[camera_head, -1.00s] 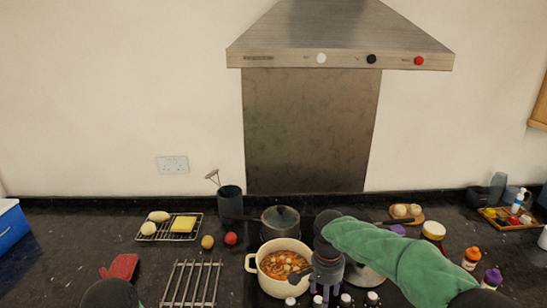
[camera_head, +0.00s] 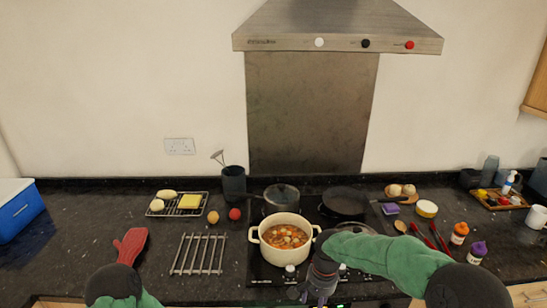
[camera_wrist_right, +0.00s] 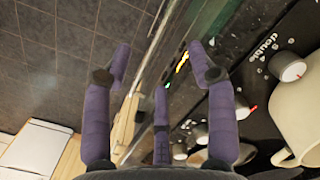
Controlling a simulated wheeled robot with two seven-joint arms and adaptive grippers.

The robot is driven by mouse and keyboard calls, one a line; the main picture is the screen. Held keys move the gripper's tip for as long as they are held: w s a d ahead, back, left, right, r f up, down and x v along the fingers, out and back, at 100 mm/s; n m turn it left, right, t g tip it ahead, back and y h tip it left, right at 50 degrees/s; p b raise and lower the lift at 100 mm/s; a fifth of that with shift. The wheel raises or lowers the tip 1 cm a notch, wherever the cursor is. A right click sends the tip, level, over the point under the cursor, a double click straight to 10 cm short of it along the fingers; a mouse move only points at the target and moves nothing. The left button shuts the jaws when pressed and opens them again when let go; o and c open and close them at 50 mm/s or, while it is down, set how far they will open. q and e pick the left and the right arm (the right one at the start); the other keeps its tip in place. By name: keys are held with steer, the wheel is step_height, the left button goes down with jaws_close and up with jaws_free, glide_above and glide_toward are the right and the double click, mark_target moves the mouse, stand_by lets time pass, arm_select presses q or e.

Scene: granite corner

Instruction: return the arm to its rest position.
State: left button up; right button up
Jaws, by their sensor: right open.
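My right arm (camera_head: 385,258), in a green sleeve, comes in from the lower right of the head view. My right gripper (camera_head: 317,290) is low over the front edge of the hob, in front of the cream pot of soup (camera_head: 285,240). In the right wrist view, the purple fingers of my right gripper (camera_wrist_right: 155,62) are spread open with nothing between them. The pot's side (camera_wrist_right: 298,115) and the hob knobs show to their right, apart from them.
The hob also holds a lidded pan (camera_head: 282,198) and a black frying pan (camera_head: 345,200). A metal trivet (camera_head: 199,254), a red mitt (camera_head: 131,245) and a cooling rack (camera_head: 178,204) lie left. Bottles (camera_head: 460,233) and a tray (camera_head: 500,199) stand right. The counter's front edge is near.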

steer(key=s+a+f+n+y, duration=0.1)
steer(key=s+a+f+y, duration=0.1)
steer(key=s+f, duration=0.7)
steer(key=s+a+f+n+y, duration=0.15)
steer(key=s+f, duration=0.35)
steer(key=f, duration=0.8)
steer(key=s+d+f+n, duration=0.1)
steer(key=s+f, duration=0.2)
steer(key=s, duration=0.5)
steer(key=shift+s+f+t, duration=0.15)
steer(key=shift+f+t, duration=0.15)
steer(key=shift+t, duration=0.1)
